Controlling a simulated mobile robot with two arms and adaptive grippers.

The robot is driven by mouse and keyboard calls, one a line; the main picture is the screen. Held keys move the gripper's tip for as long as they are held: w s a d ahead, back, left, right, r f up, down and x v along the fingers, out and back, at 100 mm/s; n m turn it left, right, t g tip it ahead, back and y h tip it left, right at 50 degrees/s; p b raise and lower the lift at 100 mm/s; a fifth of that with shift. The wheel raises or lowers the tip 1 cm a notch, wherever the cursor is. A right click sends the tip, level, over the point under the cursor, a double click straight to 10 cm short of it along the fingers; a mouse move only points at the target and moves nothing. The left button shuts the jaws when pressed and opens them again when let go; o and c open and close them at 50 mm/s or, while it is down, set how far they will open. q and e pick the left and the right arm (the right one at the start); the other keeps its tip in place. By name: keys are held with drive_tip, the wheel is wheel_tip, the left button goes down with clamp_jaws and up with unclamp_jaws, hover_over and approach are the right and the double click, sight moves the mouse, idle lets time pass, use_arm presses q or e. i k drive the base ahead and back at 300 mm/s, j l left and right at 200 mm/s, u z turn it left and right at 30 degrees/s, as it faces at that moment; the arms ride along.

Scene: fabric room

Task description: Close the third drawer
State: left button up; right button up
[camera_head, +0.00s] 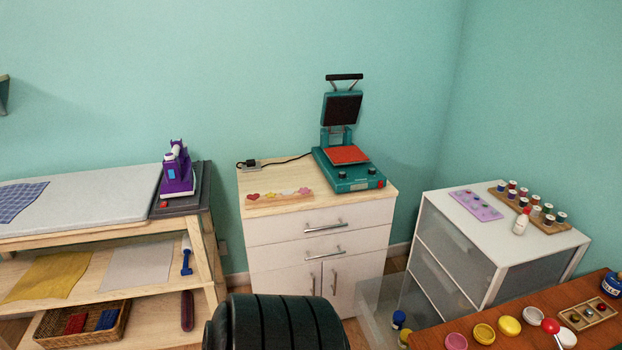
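A white drawer unit (520,244) with frosted drawer fronts stands at the right, its front turned to the left. Its upper drawer (448,239) and the one below it (442,280) look shut. A low translucent drawer (382,300), seemingly the third, is pulled out to the left of the unit. A blue jar (398,320) and a yellow jar (404,338) show in it. The picture's lower edge and the wooden table hide part of this drawer. Neither of my grippers is in view.
A wooden table (440,336) with several jars and buttons covers the lower right. A white cabinet (318,226) bearing a teal heat press (347,177) stands left of the open drawer. A dark ribbed shape (278,322), which I cannot identify, fills the bottom middle.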

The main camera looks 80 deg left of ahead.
sight(362, 309)
drive_tip(key=u, duration=1.9)
drive_tip(key=k+j, duration=0.1)
drive_tip(key=j, duration=0.35)
drive_tip(key=k+z, duration=0.05)
